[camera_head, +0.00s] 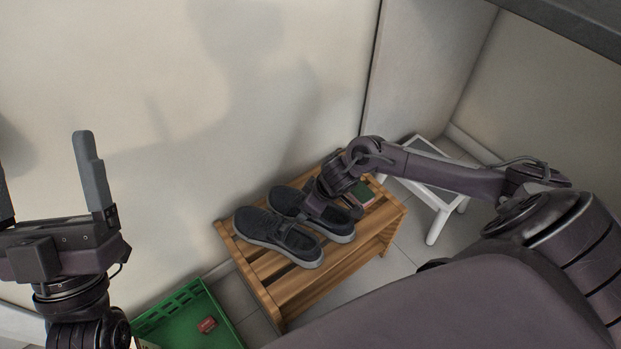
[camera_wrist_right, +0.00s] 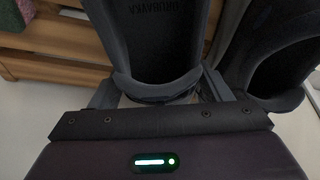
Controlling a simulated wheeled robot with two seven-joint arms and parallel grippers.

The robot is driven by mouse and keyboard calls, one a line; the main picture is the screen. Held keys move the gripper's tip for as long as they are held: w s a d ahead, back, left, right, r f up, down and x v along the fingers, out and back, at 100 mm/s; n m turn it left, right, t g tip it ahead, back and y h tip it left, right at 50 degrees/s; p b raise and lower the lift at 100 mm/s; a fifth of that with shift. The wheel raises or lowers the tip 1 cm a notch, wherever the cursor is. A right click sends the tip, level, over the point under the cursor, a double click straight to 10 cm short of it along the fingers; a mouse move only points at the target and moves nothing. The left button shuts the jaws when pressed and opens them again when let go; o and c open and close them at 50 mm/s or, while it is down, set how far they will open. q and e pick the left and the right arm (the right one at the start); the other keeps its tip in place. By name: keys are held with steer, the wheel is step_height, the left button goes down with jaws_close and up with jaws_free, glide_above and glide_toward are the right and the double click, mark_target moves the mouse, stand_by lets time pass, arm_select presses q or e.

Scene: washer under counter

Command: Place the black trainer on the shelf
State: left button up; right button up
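Two dark grey-black trainers with grey soles lie side by side on the wooden slatted shelf (camera_head: 296,290): a nearer one (camera_head: 278,238) and a farther one (camera_head: 338,226). My right gripper (camera_head: 318,207) is down at the farther trainer. In the right wrist view, this trainer (camera_wrist_right: 158,45) lies between my two fingers, with its opening and printed insole facing the camera. I cannot tell whether the fingers press on its sides or stand just clear. The other trainer (camera_wrist_right: 275,50) is close on the right. My left gripper (camera_head: 48,180) is open and empty, away at the left.
A green and red object (camera_head: 362,194) lies on the shelf beyond my right gripper. A green crate (camera_head: 185,312) with a small red item (camera_head: 207,325) stands at the shelf's left. A white stool (camera_head: 437,200) stands behind right. The wall is close behind the shelf.

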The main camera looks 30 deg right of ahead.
steer(key=shift+o, duration=1.3)
